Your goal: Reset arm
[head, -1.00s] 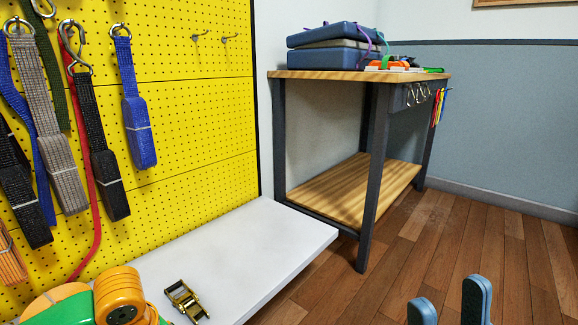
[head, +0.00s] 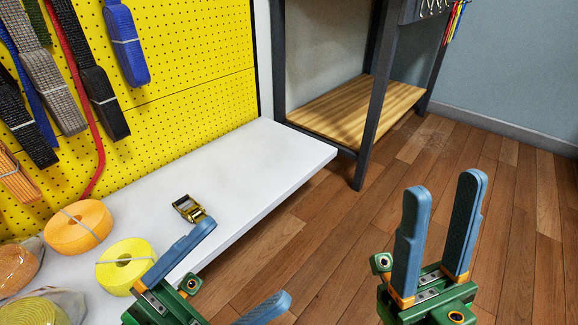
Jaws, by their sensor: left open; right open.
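My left gripper (head: 228,268) is at the bottom centre of the head view, with its blue fingers spread wide and nothing between them. One finger overlaps the front edge of the white shelf in the picture, near a yellow strap roll (head: 125,266). My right gripper (head: 440,218) is at the lower right, pointing up in the picture over the wooden floor. Its two blue fingers are apart and empty.
The white shelf (head: 250,180) holds a brass-coloured ratchet buckle (head: 189,208), an orange strap roll (head: 78,226) and wrapped rolls. Straps hang on the yellow pegboard (head: 190,60). A workbench with a wooden lower shelf (head: 355,110) stands behind. Floor at right is clear.

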